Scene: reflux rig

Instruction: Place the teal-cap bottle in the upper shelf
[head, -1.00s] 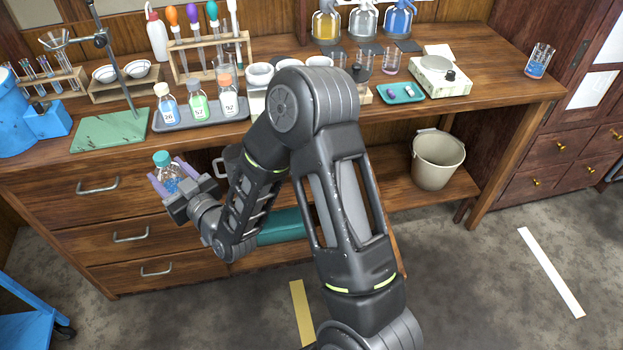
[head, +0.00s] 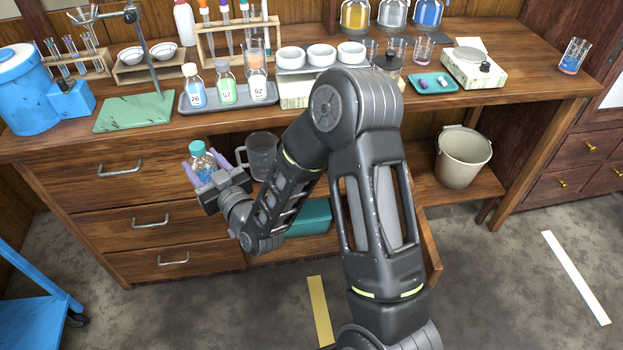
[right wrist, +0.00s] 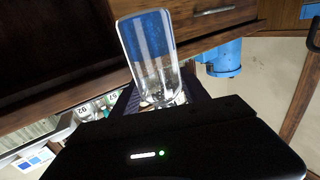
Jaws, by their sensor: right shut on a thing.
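The teal-cap bottle (head: 201,160) is clear with blue contents and stands roughly upright in the head view, in front of the bench's drawers. My right gripper (head: 207,168) is shut on it, with purple fingers on either side of its body. In the right wrist view the bottle (right wrist: 150,55) sticks out from the gripper, its clear end showing; its cap is not visible there. The shelf under the bench top (head: 480,187) shows on the right, partly behind my right arm. I cannot tell which surface is the upper shelf. My left gripper is not in view.
A grey tray (head: 186,110) with several labelled bottles stands on the bench above. A bucket (head: 463,157) stands on the lower shelf. A blue cart (head: 30,300) is at lower left.

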